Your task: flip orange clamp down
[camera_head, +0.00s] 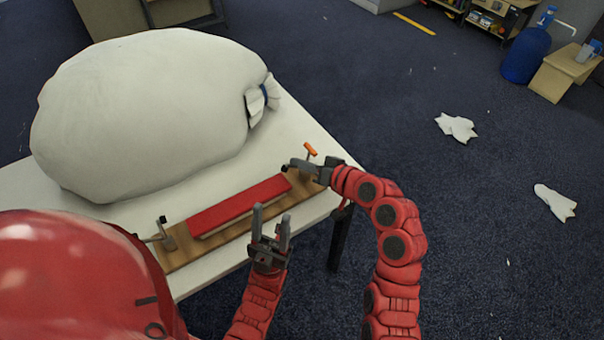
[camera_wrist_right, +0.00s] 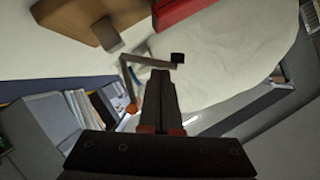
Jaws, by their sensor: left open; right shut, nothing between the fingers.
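The orange clamp's handle (camera_head: 310,150) sticks up at the right end of a wooden board in the head view. Its orange end also shows in the right wrist view (camera_wrist_right: 131,109), left of the fingers. The clamp's metal bar with a black tip (camera_wrist_right: 178,58) lies just beyond the fingertips. My right gripper (camera_head: 316,172) is shut and empty, close beside the clamp and partly covering it; I cannot tell whether they touch. My left gripper (camera_head: 271,215) is open and empty, in front of the red block (camera_head: 240,203), fingers pointing up.
The wooden board (camera_head: 178,258) lies along the front of the white table (camera_head: 298,112). A second clamp (camera_head: 166,238) stands at its left end. A large white bag (camera_head: 150,110) fills the table behind. White scraps (camera_head: 456,127) lie on the floor to the right.

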